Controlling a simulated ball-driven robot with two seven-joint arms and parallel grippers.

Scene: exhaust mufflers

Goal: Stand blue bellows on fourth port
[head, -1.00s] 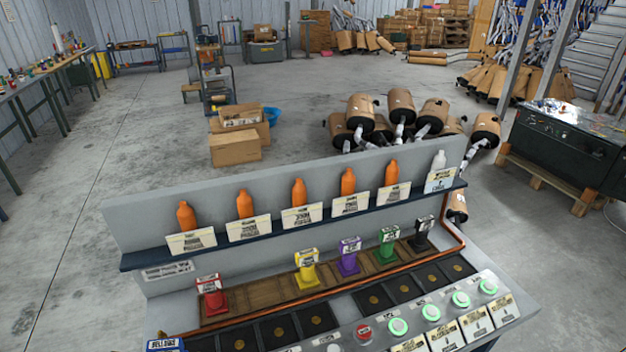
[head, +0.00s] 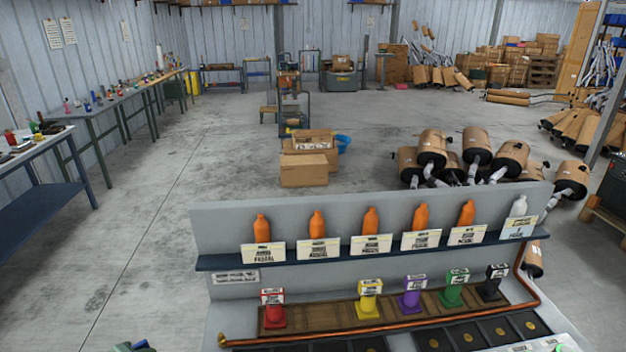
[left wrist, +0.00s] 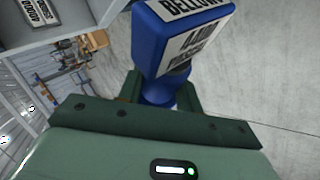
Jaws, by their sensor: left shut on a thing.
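The blue bellows (left wrist: 180,40) has a white label and fills the upper middle of the left wrist view. My left gripper (left wrist: 160,94) is shut on its narrow lower part, one green finger on each side. The bellows is out of the head view, where only a small green part shows at the bottom left edge. A row of dark square ports with gold discs lies at the console's front; one port (head: 500,329) shows at the lower right. The left part of the row is cut off by the picture's bottom edge. My right gripper is not in view.
Red (head: 272,309), yellow (head: 369,299), purple (head: 411,295), green (head: 453,289) and black bellows (head: 491,283) stand on a wooden strip, with a gap between red and yellow. A copper pipe (head: 400,327) runs before them. A shelf (head: 225,262) with bottles is behind.

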